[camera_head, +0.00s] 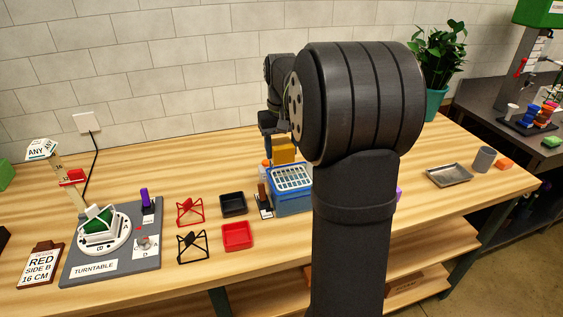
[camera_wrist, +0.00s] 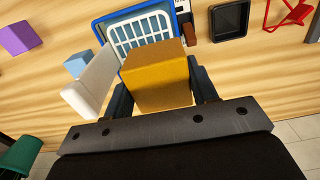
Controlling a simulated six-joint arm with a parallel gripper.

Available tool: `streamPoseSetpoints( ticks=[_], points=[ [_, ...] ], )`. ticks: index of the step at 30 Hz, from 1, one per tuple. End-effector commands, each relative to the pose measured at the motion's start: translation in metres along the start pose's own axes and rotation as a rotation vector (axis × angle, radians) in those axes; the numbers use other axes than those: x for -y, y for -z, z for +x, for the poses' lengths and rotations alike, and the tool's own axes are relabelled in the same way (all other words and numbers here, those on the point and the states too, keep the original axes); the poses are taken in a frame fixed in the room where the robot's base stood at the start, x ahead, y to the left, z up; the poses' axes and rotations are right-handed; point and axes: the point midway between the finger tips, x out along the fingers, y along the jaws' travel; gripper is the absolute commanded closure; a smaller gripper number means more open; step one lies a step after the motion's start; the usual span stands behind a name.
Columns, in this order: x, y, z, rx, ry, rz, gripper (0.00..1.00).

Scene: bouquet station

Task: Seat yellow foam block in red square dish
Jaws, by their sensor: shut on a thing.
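The yellow foam block (camera_head: 284,149) is held up in the air in the head view, behind the blue basket. In the wrist view the block (camera_wrist: 157,76) sits between the two dark fingers of my gripper (camera_wrist: 160,90), which is shut on it. The red square dish (camera_head: 237,236) lies empty on the table, left of the basket and in front of a black square dish (camera_head: 233,204). The red dish is not seen in the wrist view. My arm hides part of the table on the right.
A blue basket (camera_head: 291,201) with a white grid stands close to the held block. Red (camera_head: 190,212) and black (camera_head: 193,246) wire stands are left of the dishes. A turntable (camera_head: 105,232) is further left. A grey tray (camera_head: 449,175) lies at right.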

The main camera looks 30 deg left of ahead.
Motion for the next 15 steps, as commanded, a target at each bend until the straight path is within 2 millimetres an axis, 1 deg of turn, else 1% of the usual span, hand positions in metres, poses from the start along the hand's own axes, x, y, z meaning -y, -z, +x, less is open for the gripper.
streamPoseSetpoints(
  ticks=[1,3,5,7,8,11,15],
  points=[
    [0.000,0.001,-0.009,-0.003,0.000,0.000,0.74],
    [0.001,0.000,-0.017,-0.001,0.000,0.000,0.74],
    [0.006,-0.002,-0.020,-0.001,0.000,0.000,0.74],
    [0.018,-0.005,-0.015,0.002,0.000,-0.002,0.74],
    [0.024,-0.008,-0.011,0.003,0.000,-0.002,0.74],
    [0.053,-0.020,0.010,0.006,0.001,-0.001,0.74],
    [0.095,-0.045,0.045,0.007,0.000,0.006,0.74]
  ],
)
